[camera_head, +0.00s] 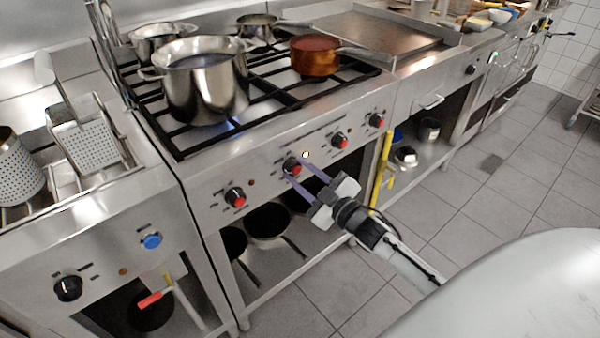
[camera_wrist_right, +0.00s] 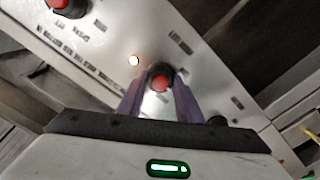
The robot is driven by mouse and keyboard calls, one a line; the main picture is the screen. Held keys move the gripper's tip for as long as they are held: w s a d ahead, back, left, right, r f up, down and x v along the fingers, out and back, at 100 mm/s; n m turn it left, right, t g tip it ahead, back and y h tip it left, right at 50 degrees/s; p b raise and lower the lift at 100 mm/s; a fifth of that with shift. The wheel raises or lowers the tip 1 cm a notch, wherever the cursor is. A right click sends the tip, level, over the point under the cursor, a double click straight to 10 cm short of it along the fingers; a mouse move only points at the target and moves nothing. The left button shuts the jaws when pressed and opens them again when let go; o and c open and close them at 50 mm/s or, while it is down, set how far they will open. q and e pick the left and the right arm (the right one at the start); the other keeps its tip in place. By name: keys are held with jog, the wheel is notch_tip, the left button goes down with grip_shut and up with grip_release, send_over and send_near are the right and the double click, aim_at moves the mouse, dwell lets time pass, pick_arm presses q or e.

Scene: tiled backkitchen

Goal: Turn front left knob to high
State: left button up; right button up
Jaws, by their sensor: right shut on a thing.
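The stove's front panel (camera_head: 270,172) carries a row of several red-and-black knobs. My right gripper (camera_head: 297,166) is at the second knob from the left (camera_head: 292,165), with one purple finger on each side of it. In the right wrist view the same knob (camera_wrist_right: 160,80) sits between the fingers, and the gripper is shut on it. An indicator lamp (camera_head: 305,154) glows beside this knob. The leftmost stove knob (camera_head: 235,197) stands free. The knob's exact setting is too small to read. My left gripper is not in view.
A large steel pot (camera_head: 205,88) stands on the front left burner, with a blue flame below it. A copper pan (camera_head: 315,56) stands at the front right. The tiled floor (camera_head: 480,200) is open at right.

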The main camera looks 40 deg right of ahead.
jog(key=o, duration=1)
jog(key=shift+o, duration=0.2)
jog(key=s, duration=1)
jog(key=shift+s+d, duration=0.15)
jog(key=shift+d, duration=0.25)
jog(key=s+a+f+m+g+y, duration=0.1)
jog(key=s+a+f+m+g, duration=0.4)
jog(key=s+a+f, duration=1.2)
jog(key=a+g, duration=0.3)
jog(key=g, duration=0.1)
jog(key=shift+s+f+m, duration=0.2)
jog(key=shift+m, duration=0.1)
